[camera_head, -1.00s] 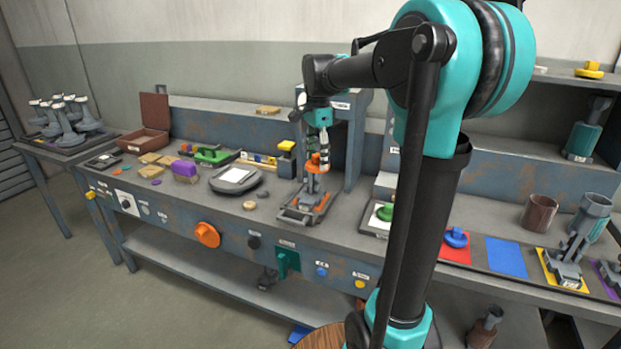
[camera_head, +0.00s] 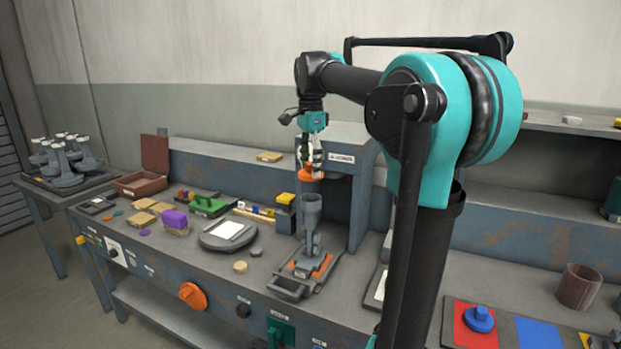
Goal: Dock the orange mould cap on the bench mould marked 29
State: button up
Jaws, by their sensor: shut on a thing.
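My gripper (camera_head: 311,160) is shut on the orange mould cap (camera_head: 312,175). It holds the cap in the air at the front of the grey housing. A grey mould (camera_head: 311,225) with a flared, open top stands upright just below the cap. A small gap shows between the cap and the mould's rim. The mould stands on a dark base plate (camera_head: 291,287) with an orange patch (camera_head: 322,266). I cannot read a 29 on this mould. The cap's underside is hidden.
The grey housing (camera_head: 348,158) stands close behind and right of my gripper. A yellow-topped block (camera_head: 285,213) is left of the mould. A round scale (camera_head: 227,233) lies farther left. A blue knob (camera_head: 480,319) on a red pad and a brown cup (camera_head: 579,286) are at right.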

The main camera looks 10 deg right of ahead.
aim_at(310, 163)
jog(key=shift+w, duration=0.15)
jog(key=shift+f, duration=2.75)
jog(key=shift+f, duration=0.5)
jog(key=o, duration=0.9)
jog(key=shift+c, duration=0.2)
jog(key=shift+r, duration=0.1)
jog(key=shift+r, duration=5.35)
